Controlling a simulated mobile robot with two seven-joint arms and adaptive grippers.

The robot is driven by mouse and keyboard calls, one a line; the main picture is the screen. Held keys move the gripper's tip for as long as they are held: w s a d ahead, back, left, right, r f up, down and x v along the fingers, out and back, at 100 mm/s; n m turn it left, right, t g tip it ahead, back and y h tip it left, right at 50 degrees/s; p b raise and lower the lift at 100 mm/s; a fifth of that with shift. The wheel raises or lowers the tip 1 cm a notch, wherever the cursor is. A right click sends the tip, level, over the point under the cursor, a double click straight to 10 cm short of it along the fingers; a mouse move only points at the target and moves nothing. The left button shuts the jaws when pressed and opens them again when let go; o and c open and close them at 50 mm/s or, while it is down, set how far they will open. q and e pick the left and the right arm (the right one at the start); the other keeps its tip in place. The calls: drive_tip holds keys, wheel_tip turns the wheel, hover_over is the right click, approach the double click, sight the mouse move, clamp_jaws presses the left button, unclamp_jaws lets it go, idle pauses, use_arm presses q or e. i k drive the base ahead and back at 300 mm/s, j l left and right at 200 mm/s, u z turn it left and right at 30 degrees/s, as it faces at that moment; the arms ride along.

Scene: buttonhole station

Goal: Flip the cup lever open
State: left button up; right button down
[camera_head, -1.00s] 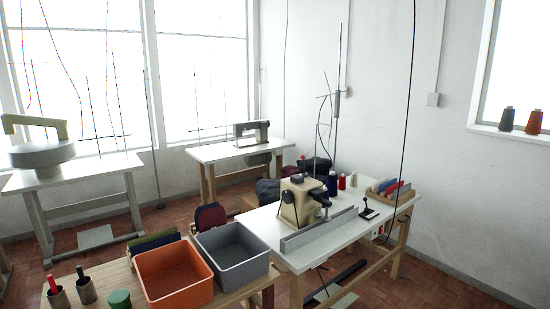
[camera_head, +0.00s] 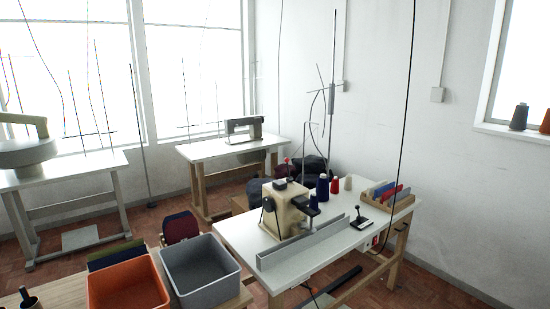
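A beige buttonhole machine (camera_head: 285,208) with dark parts stands on the white worktable (camera_head: 238,234) right of centre. A small black lever (camera_head: 360,212) stands upright on a flat dark-and-white base, on the table to the right of the machine. I cannot tell whether this is the cup lever, or whether any lever is open or closed. Neither of my grippers shows in the head view.
A grey metal rail (camera_head: 305,246) runs along the table's front. Thread cones (camera_head: 323,188) and a wooden rack (camera_head: 386,194) stand behind. An orange bin (camera_head: 128,288) and a grey bin (camera_head: 200,268) sit at the front left. A black cable (camera_head: 408,120) hangs over the table's right side.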

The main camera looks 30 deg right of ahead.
sight(290, 180)
drive_tip(key=i+l+u, duration=0.1)
drive_tip(key=l, duration=0.25)
drive_tip(key=i+l+u, duration=0.1)
drive_tip(key=l, duration=0.6)
drive_tip(key=i+l, duration=0.1)
drive_tip(key=l, duration=0.45)
drive_tip(key=i+l+u, duration=0.1)
drive_tip(key=l, duration=0.4)
drive_tip(key=i+l, duration=0.15)
drive_tip(key=l, duration=0.4)
drive_tip(key=i+l, duration=0.1)
drive_tip(key=l, duration=0.45)
drive_tip(key=u, duration=0.05)
